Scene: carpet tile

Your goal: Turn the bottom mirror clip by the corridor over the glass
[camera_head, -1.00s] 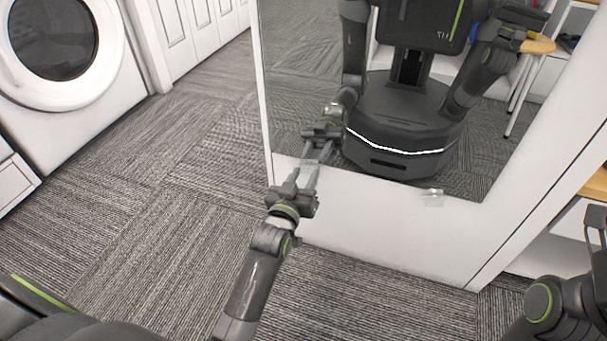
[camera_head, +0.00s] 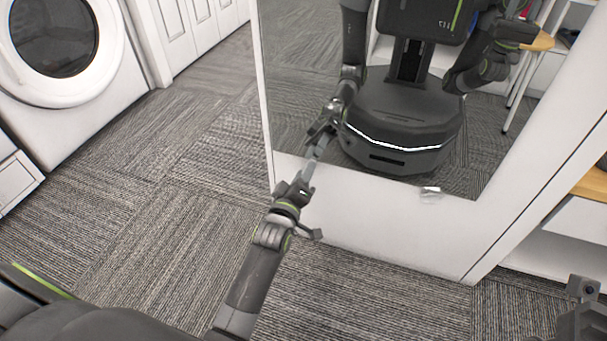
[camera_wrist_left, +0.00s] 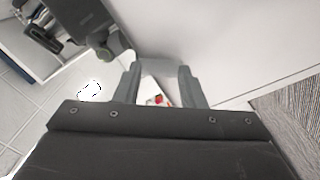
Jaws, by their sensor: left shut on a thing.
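The tall mirror (camera_head: 290,120) stands on a white panel, its glass reflecting my body and arm. My left gripper (camera_head: 309,168) is at the glass's bottom edge near its left corner, on the corridor side. In the left wrist view my gripper (camera_wrist_left: 160,75) is shut on a small greyish, see-through piece, the bottom mirror clip (camera_wrist_left: 160,67). The fingers hide the clip in the head view, and I cannot tell how far it is turned. A second clear clip (camera_head: 431,194) sits farther right along the bottom edge. My right gripper (camera_head: 583,288) shows only partly at the lower right.
A white washing machine (camera_head: 112,75) and white panelled doors (camera_head: 205,30) stand at the left. A white shelf unit with a wooden top (camera_head: 592,184) is at the right. Carpet tile floor (camera_head: 130,200) is clear in front of the mirror.

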